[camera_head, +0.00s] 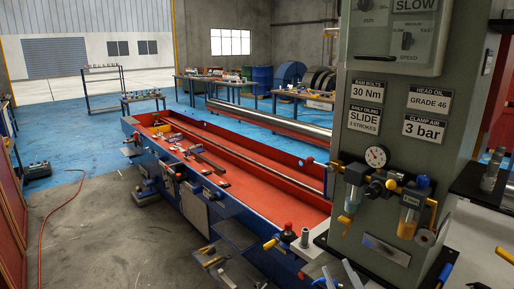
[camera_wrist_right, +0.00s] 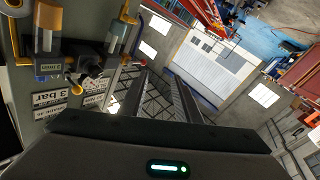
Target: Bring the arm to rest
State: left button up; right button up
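My right gripper (camera_head: 340,274) shows at the bottom edge of the head view, in front of the grey-green machine column (camera_head: 395,165). In the right wrist view the fingers of this gripper (camera_wrist_right: 160,78) are also parted, with only the far background in the gap. The column's air unit, with its gauge (camera_head: 376,157) and amber bowl (camera_head: 408,222), is close above and to the right of the gripper in the head view. My left gripper is in neither view.
A long blue machine bed with a red trough (camera_head: 265,178) runs away to the left. A small shelf (camera_head: 232,236) with tools juts out near its front. Benches and drums (camera_head: 262,78) stand at the back. Open grey floor (camera_head: 95,235) lies at the left, with a red hose across it.

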jog(key=s+d+f+m+g+h, duration=0.1)
jog(key=s+d+f+g, duration=0.1)
jog(key=s+f+g, duration=0.5)
jog(key=s+d+f+m+h, duration=0.2)
jog(key=s+f, duration=0.2)
jog(key=f, duration=0.8)
jog(key=s+f+g, duration=0.4)
jog(key=s+f, duration=0.2)
jog(key=s, duration=0.5)
jog(key=s+f+g, duration=0.4)
jog(key=s+f, duration=0.1)
jog(key=s, duration=0.5)
notch_tip(320, 180, down, 25)
jog(key=w+a+y, duration=0.1)
jog(key=w, duration=0.1)
jog(key=s+d+f, duration=0.1)
jog(key=s+f, duration=1.3)
jog(key=f, duration=0.5)
jog(key=shift+g, duration=0.4)
jog(key=shift+s, duration=0.1)
